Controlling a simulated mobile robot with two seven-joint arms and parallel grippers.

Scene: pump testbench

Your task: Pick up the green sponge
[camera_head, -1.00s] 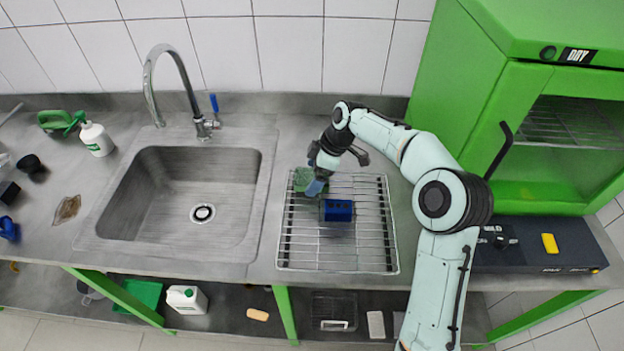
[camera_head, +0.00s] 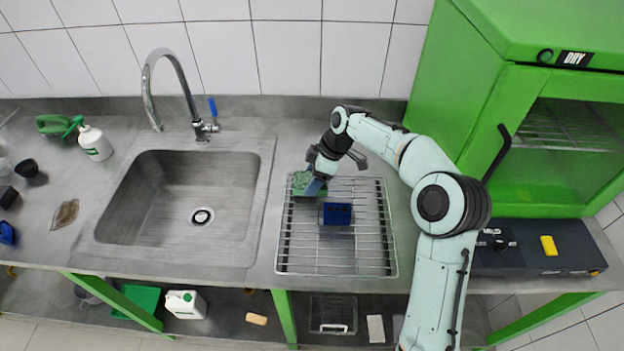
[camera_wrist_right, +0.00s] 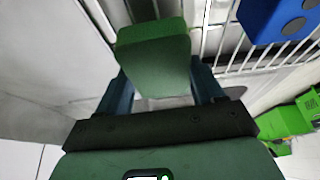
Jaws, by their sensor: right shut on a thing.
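The green sponge (camera_head: 303,181) is at the upper left of the wire rack, partly hidden by my right gripper (camera_head: 313,187) in the head view. In the right wrist view the sponge (camera_wrist_right: 155,60) sits between the two blue fingers of my right gripper (camera_wrist_right: 158,84), which is shut on it. I cannot tell whether the sponge still touches the rack. My left gripper is not in view.
A blue block (camera_head: 337,214) with holes stands on the wire rack (camera_head: 330,262), close to the sponge. A sink (camera_head: 165,235) with a tall faucet (camera_head: 178,62) lies to the left. A green drying cabinet (camera_head: 445,110) stands on the right.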

